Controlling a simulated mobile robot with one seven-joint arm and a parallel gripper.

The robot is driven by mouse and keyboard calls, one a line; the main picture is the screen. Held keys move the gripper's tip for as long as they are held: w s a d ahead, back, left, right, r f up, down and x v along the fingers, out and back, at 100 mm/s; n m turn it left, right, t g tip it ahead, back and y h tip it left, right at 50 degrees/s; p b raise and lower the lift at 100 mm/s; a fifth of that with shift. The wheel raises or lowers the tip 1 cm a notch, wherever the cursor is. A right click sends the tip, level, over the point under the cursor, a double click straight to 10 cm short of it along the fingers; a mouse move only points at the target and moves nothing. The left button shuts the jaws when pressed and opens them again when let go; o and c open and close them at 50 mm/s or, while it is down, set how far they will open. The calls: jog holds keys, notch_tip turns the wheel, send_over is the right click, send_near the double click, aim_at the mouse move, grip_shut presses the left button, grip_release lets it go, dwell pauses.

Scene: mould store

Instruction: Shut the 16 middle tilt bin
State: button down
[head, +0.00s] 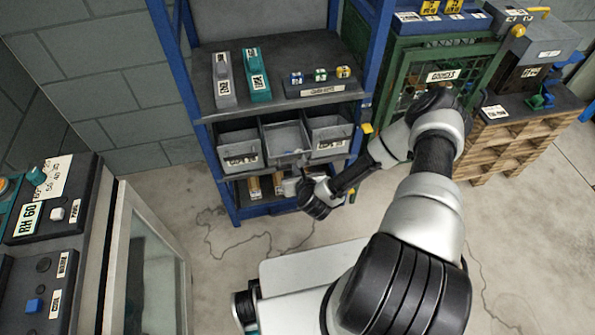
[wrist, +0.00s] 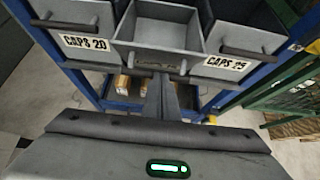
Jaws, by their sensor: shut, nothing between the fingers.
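The middle tilt bin (head: 285,141) is a grey bin in the blue rack, tipped out so that its empty inside shows. In the wrist view the open middle bin (wrist: 160,37) is at top centre, its front face and label strongly foreshortened. My gripper (wrist: 160,84) is shut and empty, its fingers pointing up at the bin's front from below. They overlap the lower front edge in the picture; I cannot tell whether they touch. In the head view my gripper (head: 290,188) is just below the bins, partly hidden by my wrist.
Grey bins marked CAPS 20 (wrist: 82,30) and CAPS 25 (wrist: 232,45) flank it. A green mesh cage (head: 435,75) stands to the right. Open floor lies before the rack.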

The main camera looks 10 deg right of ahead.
jog(key=shift+g, duration=0.9)
jog(key=shift+w+r+p, duration=0.35)
jog(key=shift+w+r, duration=0.35)
jog(key=shift+w, duration=0.25)
jog(key=shift+w+r+p, duration=0.4)
jog(key=shift+w+r, duration=0.25)
jog(key=shift+w, duration=0.3)
jog(key=shift+w+r+p, duration=0.35)
jog(key=shift+w+r, duration=0.35)
jog(key=shift+w, duration=0.25)
jog(key=shift+w, duration=0.1)
